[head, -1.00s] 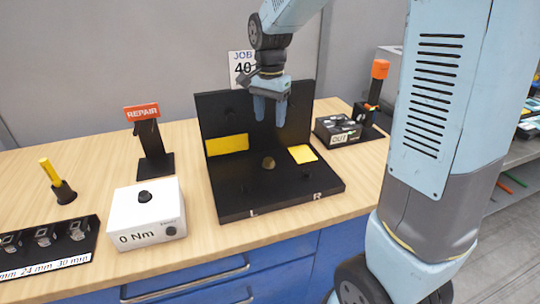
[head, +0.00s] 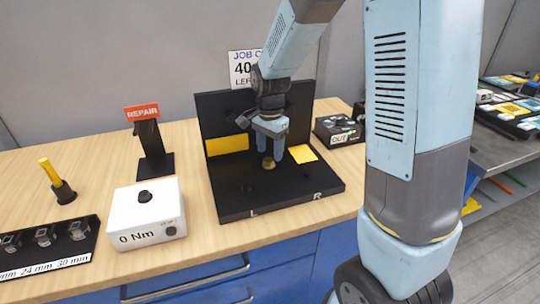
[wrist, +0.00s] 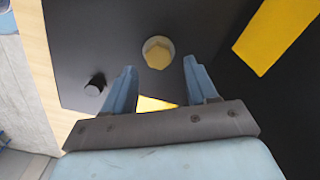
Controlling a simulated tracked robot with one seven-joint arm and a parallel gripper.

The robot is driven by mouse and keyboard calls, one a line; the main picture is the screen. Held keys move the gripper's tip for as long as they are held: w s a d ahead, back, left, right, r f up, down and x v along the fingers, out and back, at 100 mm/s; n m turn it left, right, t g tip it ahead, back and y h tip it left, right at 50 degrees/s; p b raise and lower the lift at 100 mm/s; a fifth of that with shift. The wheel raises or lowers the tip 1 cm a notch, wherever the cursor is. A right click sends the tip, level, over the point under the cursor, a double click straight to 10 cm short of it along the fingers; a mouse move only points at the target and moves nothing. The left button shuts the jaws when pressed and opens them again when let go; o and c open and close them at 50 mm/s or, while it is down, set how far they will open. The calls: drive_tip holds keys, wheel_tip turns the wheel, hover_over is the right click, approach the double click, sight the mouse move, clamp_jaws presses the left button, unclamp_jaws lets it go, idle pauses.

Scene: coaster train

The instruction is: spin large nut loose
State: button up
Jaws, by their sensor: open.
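The large nut (head: 268,164) is a brass-coloured hex piece on the base of the black fixture (head: 240,205). In the wrist view the nut (wrist: 158,53) shows from above, with a paler round rim around it. My gripper (head: 269,158) points down over the fixture, with its blue fingers near the nut. In the wrist view my gripper (wrist: 158,78) is open and empty, and the nut lies just beyond the fingertips, roughly centred between them. I cannot tell the exact height of the fingertips above the nut.
A small black knob (wrist: 95,85) stands on the fixture base. Yellow patches (head: 227,144) mark its back panel and base. A white 0 Nm box (head: 146,215), a REPAIR stand (head: 150,145) and a socket rack (head: 45,240) are left. An OUT box (head: 338,131) stands right.

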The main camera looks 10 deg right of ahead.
sight(269, 162)
drive_tip(key=shift+f, duration=1.4)
drive_tip(key=c, duration=1.1)
drive_tip(key=shift+o, duration=0.2)
drive_tip(key=n, duration=0.5)
drive_tip(key=shift+w+a+n, duration=0.1)
drive_tip(key=shift+w+n, duration=0.05)
drive_tip(key=shift+n, duration=0.15)
drive_tip(key=n, duration=0.6)
drive_tip(key=shift+a, duration=0.2)
drive_tip(key=n, duration=0.6)
drive_tip(key=shift+a+n, duration=0.15)
drive_tip(key=shift+n, duration=0.25)
drive_tip(key=n, duration=0.5)
drive_tip(key=shift+s, duration=0.25)
